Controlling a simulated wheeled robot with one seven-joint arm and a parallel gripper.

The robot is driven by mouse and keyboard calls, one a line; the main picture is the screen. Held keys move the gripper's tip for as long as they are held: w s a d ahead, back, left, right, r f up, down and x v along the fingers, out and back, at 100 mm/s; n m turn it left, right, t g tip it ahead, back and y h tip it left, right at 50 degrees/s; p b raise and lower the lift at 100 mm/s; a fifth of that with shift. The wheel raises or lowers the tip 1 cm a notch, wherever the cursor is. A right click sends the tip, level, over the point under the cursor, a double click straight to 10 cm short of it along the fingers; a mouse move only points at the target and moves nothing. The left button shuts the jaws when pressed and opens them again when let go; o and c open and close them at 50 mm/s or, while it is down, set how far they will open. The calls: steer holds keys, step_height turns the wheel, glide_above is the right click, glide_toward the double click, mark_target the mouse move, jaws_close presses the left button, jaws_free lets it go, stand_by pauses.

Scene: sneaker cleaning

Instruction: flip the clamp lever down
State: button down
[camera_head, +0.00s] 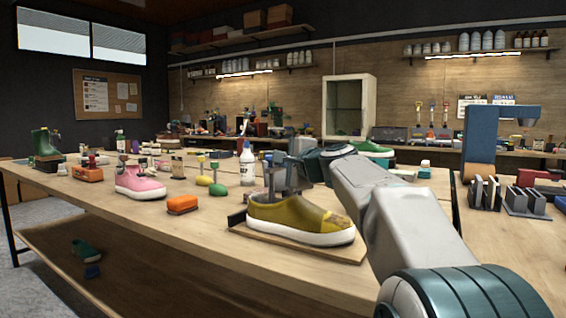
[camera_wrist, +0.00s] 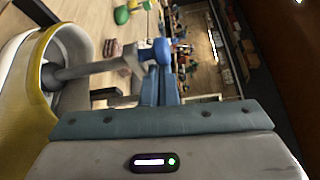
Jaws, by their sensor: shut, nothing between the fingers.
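A mustard-yellow sneaker (camera_head: 295,222) with a white sole sits on a wooden board (camera_head: 240,232) at the bench's front. A grey clamp (camera_head: 269,181) rises from its opening. In the wrist view, the sneaker (camera_wrist: 28,110) is at the left, and a grey bar (camera_wrist: 85,70) runs from its opening to a blue knob (camera_wrist: 145,52), which appears to be the lever end. My gripper (camera_head: 292,178) is over the sneaker beside the clamp. Its fingers (camera_wrist: 160,75) are together and empty, close to the knob; I cannot tell whether they touch it. The lever is hard to separate from my gripper in the head view.
An orange block (camera_head: 183,204) and a pink sneaker (camera_head: 139,184) stand left of the board. A white bottle (camera_head: 247,165) stands behind the yellow sneaker. Grey racks (camera_head: 525,202) and a blue stand (camera_head: 481,137) are at the right.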

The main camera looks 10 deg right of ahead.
steer(key=s+d, duration=0.6)
steer(key=s, duration=0.1)
steer(key=shift+s+d+p, duration=0.1)
steer(key=shift+d+p, duration=0.05)
steer(key=shift+p, duration=0.2)
stand_by(0.5)
